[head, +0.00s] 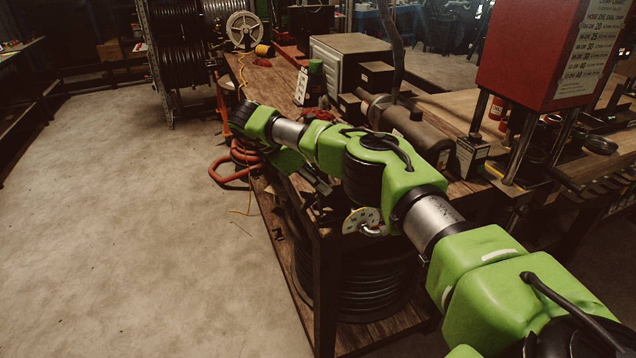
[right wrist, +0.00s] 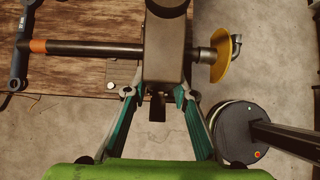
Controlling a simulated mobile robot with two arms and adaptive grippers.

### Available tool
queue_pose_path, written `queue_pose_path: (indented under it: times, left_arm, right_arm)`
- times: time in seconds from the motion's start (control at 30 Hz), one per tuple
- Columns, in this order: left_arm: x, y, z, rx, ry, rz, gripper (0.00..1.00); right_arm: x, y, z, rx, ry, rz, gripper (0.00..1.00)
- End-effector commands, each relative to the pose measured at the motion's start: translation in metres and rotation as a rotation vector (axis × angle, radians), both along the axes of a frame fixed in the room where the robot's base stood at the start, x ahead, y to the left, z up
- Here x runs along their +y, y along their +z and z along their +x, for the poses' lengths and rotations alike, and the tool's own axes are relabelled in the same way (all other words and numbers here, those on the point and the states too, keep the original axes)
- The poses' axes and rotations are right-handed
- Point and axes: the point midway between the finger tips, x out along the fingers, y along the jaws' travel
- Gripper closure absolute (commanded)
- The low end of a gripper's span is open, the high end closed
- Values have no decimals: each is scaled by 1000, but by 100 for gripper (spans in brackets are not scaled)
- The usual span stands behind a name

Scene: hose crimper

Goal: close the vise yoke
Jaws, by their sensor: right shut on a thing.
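The vise shows in the right wrist view as a grey-brown metal body, which I take for the yoke (right wrist: 165,45), at top centre. My right gripper (right wrist: 156,93) has its two teal fingers on either side of the lower end of this body, shut on it. A dark tab shows between the fingers. A dark pipe (right wrist: 95,48) with an orange band runs left from the body. On its right are a metal fitting and a yellow disc (right wrist: 222,55). My left gripper is not in view.
The wooden bench (head: 238,72) carries boxes, a grey cylinder (head: 425,136) and a red press (head: 525,50). An orange hose (head: 228,178) loops at its left edge. Black coiled hose (head: 370,285) sits on the lower shelf. The floor at left is clear.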

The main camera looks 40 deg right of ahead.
Motion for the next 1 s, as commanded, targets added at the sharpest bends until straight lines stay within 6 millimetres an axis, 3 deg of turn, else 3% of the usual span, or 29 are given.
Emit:
queue_pose_path:
  times: [0.1,0.13,0.2,0.63,1.0]
  left_arm:
    - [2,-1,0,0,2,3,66]
    - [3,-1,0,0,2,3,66]
    - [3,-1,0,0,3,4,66]
    - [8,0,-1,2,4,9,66]
    - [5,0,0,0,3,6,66]
  right_arm:
    - [3,-5,-2,8,3,6,100]
    - [3,-5,-2,8,3,6,70]
    - [3,-5,-2,8,2,6,58]
    - [6,4,1,2,0,3,58]
    - [53,62,13,1,2,2,58]
